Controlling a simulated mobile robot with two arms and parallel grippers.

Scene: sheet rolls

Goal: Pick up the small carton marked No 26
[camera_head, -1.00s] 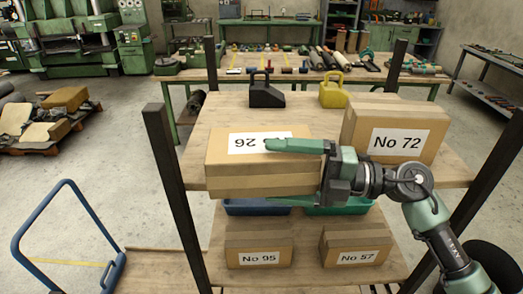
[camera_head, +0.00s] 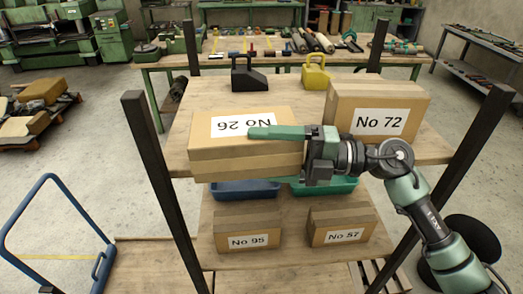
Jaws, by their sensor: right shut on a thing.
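The small carton marked No 26 (camera_head: 235,160) is brown cardboard on the upper wooden shelf (camera_head: 180,130), at its front left. Its white label (camera_head: 228,125) on the upper face reads upside down. My right gripper (camera_head: 283,132) comes in from the right and is shut on this carton. One green finger lies across the top, over part of the label; the other finger is hidden. The carton's front lower edge is at the shelf's front edge; I cannot tell whether it is clear of the board. My left gripper is not in view.
A larger carton marked No 72 (camera_head: 378,121) stands close on the right, behind my wrist. Dark (camera_head: 246,76) and yellow (camera_head: 316,74) weights stand behind. Cartons No 95 (camera_head: 247,240) and No 57 (camera_head: 343,236) sit below, near blue (camera_head: 240,189) and green bins. Dark posts (camera_head: 160,175) flank the rack.

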